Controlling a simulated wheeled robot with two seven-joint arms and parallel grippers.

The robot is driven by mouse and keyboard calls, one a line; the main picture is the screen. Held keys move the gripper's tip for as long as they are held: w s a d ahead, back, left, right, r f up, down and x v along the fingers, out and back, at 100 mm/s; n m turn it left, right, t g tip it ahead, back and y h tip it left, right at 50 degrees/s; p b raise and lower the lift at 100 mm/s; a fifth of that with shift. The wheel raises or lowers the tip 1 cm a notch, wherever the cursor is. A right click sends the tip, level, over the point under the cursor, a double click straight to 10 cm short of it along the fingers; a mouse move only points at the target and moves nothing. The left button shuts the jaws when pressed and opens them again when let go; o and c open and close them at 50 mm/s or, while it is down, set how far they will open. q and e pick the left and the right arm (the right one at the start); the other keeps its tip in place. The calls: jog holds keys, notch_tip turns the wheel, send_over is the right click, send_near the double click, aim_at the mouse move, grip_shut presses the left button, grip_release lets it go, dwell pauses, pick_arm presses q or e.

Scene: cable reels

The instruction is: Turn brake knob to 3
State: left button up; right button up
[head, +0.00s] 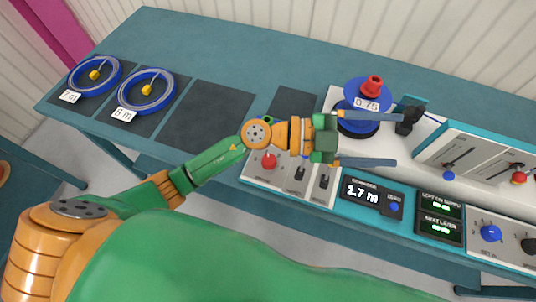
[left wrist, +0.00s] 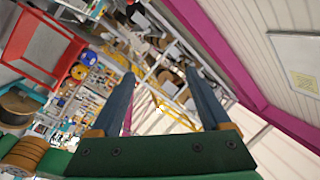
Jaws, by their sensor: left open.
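I cannot tell for sure which control is the brake knob, as the labels are too small to read. A blue knob (head: 491,233) and a black knob (head: 528,245) sit on the panel at the right edge in the head view. My left gripper (head: 397,138) is open and empty, fingers pointing right, over the bench machine and left of those knobs. Its two fingers also show apart in the left wrist view (left wrist: 160,80), with nothing between them. My right gripper is not in view.
A blue spool (head: 368,90) marked 0.75 with a red knob (head: 372,85) stands near the upper finger. A display (head: 361,191) reads 1.7 m. Sliders (head: 449,175) are at right. Two blue cable reels (head: 147,92) lie on dark mats at left. A mat (head: 206,115) is empty.

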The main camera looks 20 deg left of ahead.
pick_arm(q)
notch_tip(320, 180, down, 10)
jog(key=s+a+f+m+g+y, duration=0.1)
jog(key=s+a+m+g+y, duration=0.2)
jog(key=y, duration=0.4)
jog(key=n+y, duration=0.4)
jog(key=y, duration=0.7)
send_over(269, 159)
jog(key=shift+g, duration=0.4)
notch_tip(269, 159, down, 7)
jog(key=shift+a+r, duration=0.1)
jog(key=shift+a, duration=0.05)
notch_tip(269, 159, down, 7)
jog(key=shift+p, duration=0.45)
grip_shut()
